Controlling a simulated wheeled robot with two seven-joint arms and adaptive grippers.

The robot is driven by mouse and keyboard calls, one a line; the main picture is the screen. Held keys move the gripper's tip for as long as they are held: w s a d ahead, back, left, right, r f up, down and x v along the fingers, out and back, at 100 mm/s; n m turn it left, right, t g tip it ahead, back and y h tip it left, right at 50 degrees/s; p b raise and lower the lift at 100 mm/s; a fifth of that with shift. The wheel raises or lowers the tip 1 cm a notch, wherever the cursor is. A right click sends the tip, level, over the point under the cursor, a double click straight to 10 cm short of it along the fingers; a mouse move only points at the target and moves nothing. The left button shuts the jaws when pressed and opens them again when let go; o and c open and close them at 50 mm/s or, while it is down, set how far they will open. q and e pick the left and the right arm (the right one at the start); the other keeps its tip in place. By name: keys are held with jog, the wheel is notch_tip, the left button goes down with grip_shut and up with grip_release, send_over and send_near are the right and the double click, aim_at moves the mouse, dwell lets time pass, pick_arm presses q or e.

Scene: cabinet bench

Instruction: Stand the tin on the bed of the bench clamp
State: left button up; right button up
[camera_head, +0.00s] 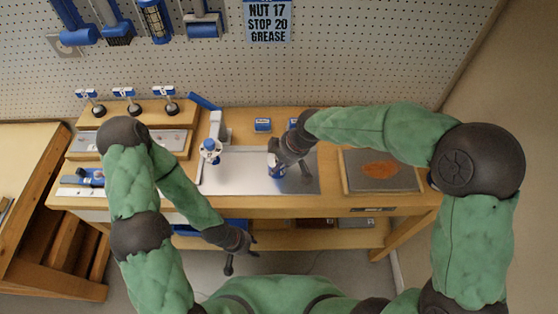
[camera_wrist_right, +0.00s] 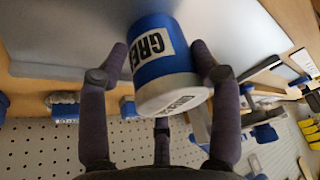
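The tin (camera_head: 276,171) is blue with a white band, at the middle of the bench top. In the right wrist view the tin (camera_wrist_right: 158,58) shows a label beginning "GREA" and sits between the fingers, which appear to press on both its sides. My right gripper (camera_head: 290,163) is closed around it; whether the tin touches the surface below cannot be told. The bench clamp (camera_head: 210,148), pale with blue parts, stands to the left of the tin, apart from it. My left gripper (camera_head: 240,252) hangs empty in front of the bench; its opening is unclear.
A grey metal sheet (camera_head: 233,181) covers the middle of the bench. A tray with a rust-coloured patch (camera_head: 380,169) lies at right. Small blue boxes (camera_head: 263,125) stand at the back. Several knobbed stands (camera_head: 130,97) are at back left. Tools hang on the pegboard (camera_head: 350,60).

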jog(key=o, duration=0.4)
jog(key=shift+o, duration=0.2)
jog(key=shift+d+r, duration=0.1)
jog(key=shift+r, duration=0.4)
jog(key=p+v, duration=0.3)
jog(key=v, duration=0.8)
jog(key=shift+d, duration=0.1)
